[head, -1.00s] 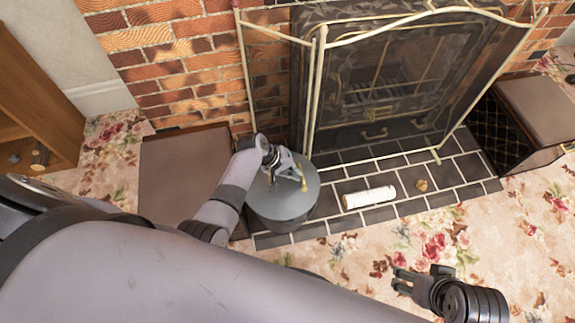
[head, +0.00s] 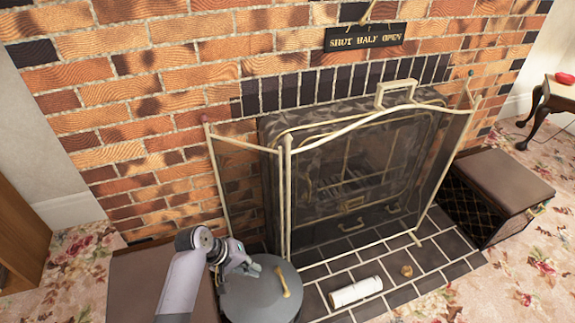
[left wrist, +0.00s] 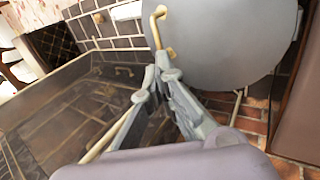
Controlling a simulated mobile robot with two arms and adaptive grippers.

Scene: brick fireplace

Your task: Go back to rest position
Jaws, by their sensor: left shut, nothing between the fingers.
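My left gripper (head: 240,263) is in the head view at the lower left, just above the left side of the round grey lidded pot (head: 262,303). It is shut and empty. In the left wrist view the fingers of my left gripper (left wrist: 163,78) meet at their tips, close to the brass handle (left wrist: 158,30) on the pot's lid (left wrist: 215,45). The handle also shows in the head view (head: 283,282), to the right of the fingers and apart from them. My right gripper is not in either view now.
A folding fire screen (head: 287,200) stands before the brick fireplace. A white roll (head: 355,292) and a small brown lump (head: 406,271) lie on the dark tiled hearth. A brown-topped box (head: 505,185) is at the right, with flowered carpet (head: 535,265) in front.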

